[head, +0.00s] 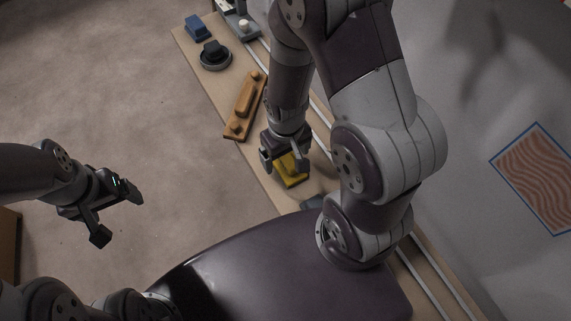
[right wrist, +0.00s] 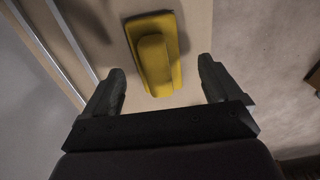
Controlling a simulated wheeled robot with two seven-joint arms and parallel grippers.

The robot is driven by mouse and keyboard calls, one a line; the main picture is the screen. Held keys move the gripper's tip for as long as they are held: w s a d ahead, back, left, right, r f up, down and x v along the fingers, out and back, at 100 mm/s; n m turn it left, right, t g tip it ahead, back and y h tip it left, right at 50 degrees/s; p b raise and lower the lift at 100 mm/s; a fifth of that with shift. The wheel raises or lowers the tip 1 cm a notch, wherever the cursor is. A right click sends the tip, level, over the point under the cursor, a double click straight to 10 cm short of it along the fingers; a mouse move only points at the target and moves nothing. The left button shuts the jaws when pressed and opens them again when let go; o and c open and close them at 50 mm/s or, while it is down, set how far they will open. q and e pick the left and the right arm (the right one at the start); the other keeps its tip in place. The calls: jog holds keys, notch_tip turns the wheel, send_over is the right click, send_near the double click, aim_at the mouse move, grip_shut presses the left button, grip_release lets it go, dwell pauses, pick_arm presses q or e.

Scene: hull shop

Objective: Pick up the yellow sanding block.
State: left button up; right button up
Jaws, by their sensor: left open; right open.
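The yellow sanding block (head: 291,170) lies on the wooden bench in the head view, partly hidden by my right gripper. In the right wrist view the yellow sanding block (right wrist: 155,62) shows whole, with a raised grip on a flat base. My right gripper (head: 284,162) is open just above it. In the right wrist view the fingers of my right gripper (right wrist: 162,88) stand apart on either side of the block's near end, with nothing between them gripped. My left gripper (head: 118,214) is open and empty, over the floor at the left, well away from the bench.
The bench (head: 222,98) also bears an orange-brown wooden tool (head: 246,105) with knobs, a dark round object (head: 214,56), a blue block (head: 198,27) and a grey device (head: 238,20). A grey-blue item (head: 312,202) lies near the yellow block. Pale rails run along the bench.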

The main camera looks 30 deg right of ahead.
aim_at(287, 157)
notch_tip(287, 157, down, 4)
jog(key=shift+d+r+b, duration=0.15)
jog(key=shift+r+b, duration=0.05)
jog(key=shift+b, duration=0.3)
pick_arm(q)
jog(key=shift+f, duration=0.85)
pick_arm(e)
jog(key=c, duration=1.2)
pick_arm(q)
jog(key=shift+r, duration=0.1)
pick_arm(e)
jog(key=shift+r, duration=0.15)
